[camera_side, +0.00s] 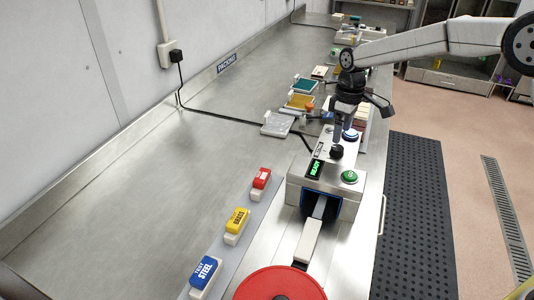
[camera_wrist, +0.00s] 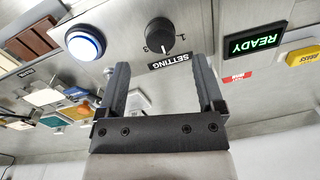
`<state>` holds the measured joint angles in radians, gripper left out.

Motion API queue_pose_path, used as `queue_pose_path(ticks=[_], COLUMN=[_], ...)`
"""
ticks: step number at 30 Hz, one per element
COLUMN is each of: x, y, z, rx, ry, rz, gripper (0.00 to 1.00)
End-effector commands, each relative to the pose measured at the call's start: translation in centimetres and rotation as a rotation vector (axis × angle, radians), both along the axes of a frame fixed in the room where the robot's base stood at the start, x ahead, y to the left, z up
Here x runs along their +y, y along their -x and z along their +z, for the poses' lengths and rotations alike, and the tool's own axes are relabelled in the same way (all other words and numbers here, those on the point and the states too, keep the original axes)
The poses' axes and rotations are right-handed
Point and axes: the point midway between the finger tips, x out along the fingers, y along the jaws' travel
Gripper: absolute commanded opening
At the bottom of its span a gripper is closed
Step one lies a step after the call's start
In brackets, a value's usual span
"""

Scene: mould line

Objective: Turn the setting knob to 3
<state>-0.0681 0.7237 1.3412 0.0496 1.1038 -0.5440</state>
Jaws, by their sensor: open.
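The black setting knob (camera_wrist: 160,36) sits on the top panel of a grey machine, beside an upside-down SETTING label (camera_wrist: 170,62). A light mark shows on the knob and small marks lie around it; I cannot read which number it points to.
The machine carries a lit READY display (camera_side: 315,168), a green button (camera_side: 349,176) and a blue button (camera_side: 350,134). A red disc (camera_side: 280,284) is in front. Red, yellow and blue (camera_side: 205,271) labelled blocks stand left. The bench's left middle is clear.

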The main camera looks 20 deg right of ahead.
Motion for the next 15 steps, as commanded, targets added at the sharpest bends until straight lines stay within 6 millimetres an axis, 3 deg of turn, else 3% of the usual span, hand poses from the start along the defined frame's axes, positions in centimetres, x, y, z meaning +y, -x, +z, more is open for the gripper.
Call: queue_pose_path(ticks=[9,15], x=[0.2,0.2], y=[0.1,0.1], z=[-3.9,-5.0], rx=[0.001,-0.001], ry=[0.000,-0.001], rz=[0.001,0.001], gripper=[0.86,0.86])
